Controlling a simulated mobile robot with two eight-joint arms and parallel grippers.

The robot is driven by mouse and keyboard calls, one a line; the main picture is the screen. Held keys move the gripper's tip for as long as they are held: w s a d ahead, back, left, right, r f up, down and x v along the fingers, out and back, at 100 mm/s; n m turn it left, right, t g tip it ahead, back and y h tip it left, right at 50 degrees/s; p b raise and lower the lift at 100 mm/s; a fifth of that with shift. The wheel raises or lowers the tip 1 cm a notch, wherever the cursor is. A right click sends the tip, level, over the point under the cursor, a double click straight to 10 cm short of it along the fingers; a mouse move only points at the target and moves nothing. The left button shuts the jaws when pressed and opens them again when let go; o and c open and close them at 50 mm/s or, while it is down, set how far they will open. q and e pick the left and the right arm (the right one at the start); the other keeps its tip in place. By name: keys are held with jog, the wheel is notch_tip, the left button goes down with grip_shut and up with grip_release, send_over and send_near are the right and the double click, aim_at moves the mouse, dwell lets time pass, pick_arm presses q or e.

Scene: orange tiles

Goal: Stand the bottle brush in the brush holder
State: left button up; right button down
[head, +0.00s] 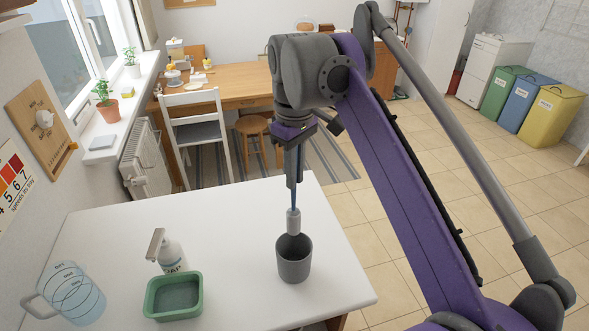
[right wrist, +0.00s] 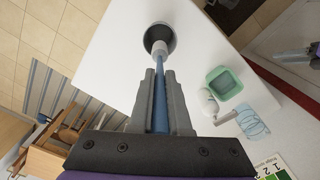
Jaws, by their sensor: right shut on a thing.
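The bottle brush has a blue handle and a pale grey head (head: 293,222). It hangs head down and near upright from my right gripper (head: 294,184), which is shut on its handle (right wrist: 160,95). The brush holder is a dark grey round cup (head: 294,267) standing on the white table. The brush head's lower end is at the holder's mouth in the head view, and it overlaps the dark opening (right wrist: 168,43) in the right wrist view. I cannot tell whether the tip is just above or slightly inside the rim.
On the white table (head: 225,220), a green tub (head: 152,304), a pump bottle (head: 170,253) and a clear bluish measuring jug (head: 83,297) stand left of the holder. The holder is near the table's right edge. The table behind the holder is clear.

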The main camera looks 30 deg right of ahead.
aim_at(295, 211)
jog(key=shift+f+b, duration=1.1)
jog(key=shift+f, duration=0.75)
pick_arm(q)
notch_tip(295, 211, down, 8)
jog(key=s+b, duration=0.2)
jog(key=b, duration=0.1)
jog(key=shift+s+b, duration=0.2)
jog(key=shift+b, duration=0.15)
pick_arm(e)
jog(key=shift+f, duration=3.75)
jog(key=c, duration=0.8)
grip_release()
notch_tip(295, 211, up, 11)
jog(key=shift+f+p, duration=0.1)
jog(key=shift+p, duration=1.1)
pick_arm(q)
jog(key=r, duration=0.2)
jog(key=shift+w+r, duration=0.35)
jog(key=shift+r, duration=0.05)
